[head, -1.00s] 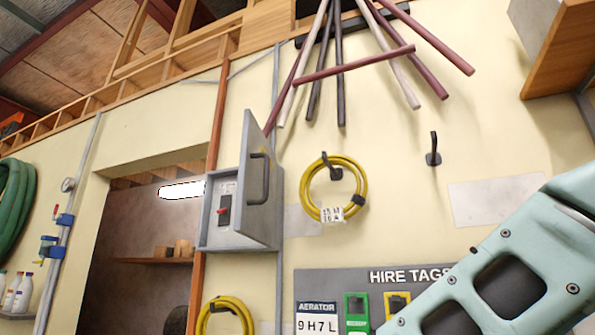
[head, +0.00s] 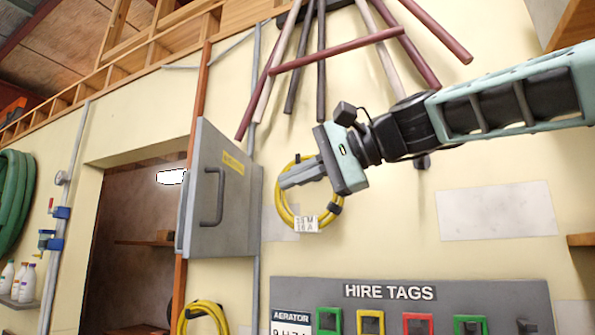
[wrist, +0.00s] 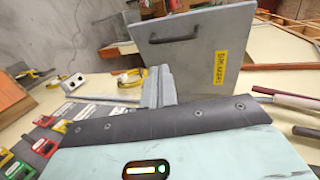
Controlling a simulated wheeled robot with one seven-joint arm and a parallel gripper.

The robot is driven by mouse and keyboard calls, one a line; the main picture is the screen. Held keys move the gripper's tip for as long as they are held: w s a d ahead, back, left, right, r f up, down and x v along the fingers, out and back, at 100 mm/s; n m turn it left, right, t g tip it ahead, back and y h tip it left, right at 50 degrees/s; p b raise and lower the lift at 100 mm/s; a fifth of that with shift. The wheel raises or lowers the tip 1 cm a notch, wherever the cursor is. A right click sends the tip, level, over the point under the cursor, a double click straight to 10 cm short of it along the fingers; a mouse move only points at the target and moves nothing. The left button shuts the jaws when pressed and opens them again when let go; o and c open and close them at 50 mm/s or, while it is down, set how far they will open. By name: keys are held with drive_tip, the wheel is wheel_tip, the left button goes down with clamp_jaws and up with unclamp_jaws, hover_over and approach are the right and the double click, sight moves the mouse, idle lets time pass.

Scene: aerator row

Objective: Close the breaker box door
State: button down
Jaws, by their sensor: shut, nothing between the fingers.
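The breaker box door (head: 232,210) is a grey panel with a dark bar handle (head: 212,197) and a yellow label (head: 233,163). It stands partly open, its free left edge toward me and its hinge side at right. The box body (head: 181,225) is almost hidden behind it. My gripper (head: 284,183) is shut and empty, to the right of the door in the head view. Its fingers (wrist: 158,80) overlap the door's edge in the wrist view; I cannot tell whether they touch.
A yellow cable coil (head: 290,212) hangs on the wall behind my gripper. Poles (head: 320,70) hang above. A hire tags board (head: 400,292) is below. A doorway (head: 140,240) opens left of the box. The wall right of the coil is mostly bare.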

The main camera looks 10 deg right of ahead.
drive_tip(key=r+p+x, duration=0.1)
drive_tip(key=p+x, duration=0.3)
drive_tip(key=x, duration=0.6)
drive_tip(key=shift+w+a+f, duration=0.15)
drive_tip(key=shift+w+a, duration=0.1)
drive_tip(key=shift+a, duration=0.25)
